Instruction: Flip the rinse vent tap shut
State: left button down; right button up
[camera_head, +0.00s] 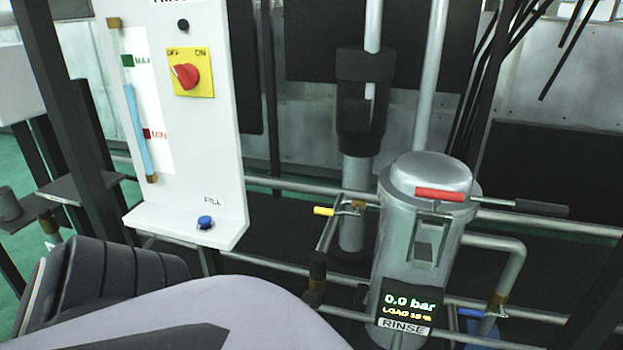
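The rinse unit is a grey metal canister (415,255) with a domed lid, right of centre. Its display (407,308) reads 0.0 bar and LOAD, above a RINSE label. A small tap with a yellow lever (324,211) sits on the pipe at the canister's left. A red handle (440,194) lies across the front of the lid, and a black handle (541,208) sticks out to the right. No label shows which of these is the vent tap. A pale link of my arm fills the lower left. Neither gripper's fingers show.
A white panel (205,140) at the left carries a red OFF/ON knob (187,76), a level gauge (138,130) and a blue FILL button (205,222). Horizontal pipes run beside the canister. A blue part (472,312) shows low at the right. Dark cables hang top right.

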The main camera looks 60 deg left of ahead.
aim_at(337, 213)
jog(key=u, duration=1.7)
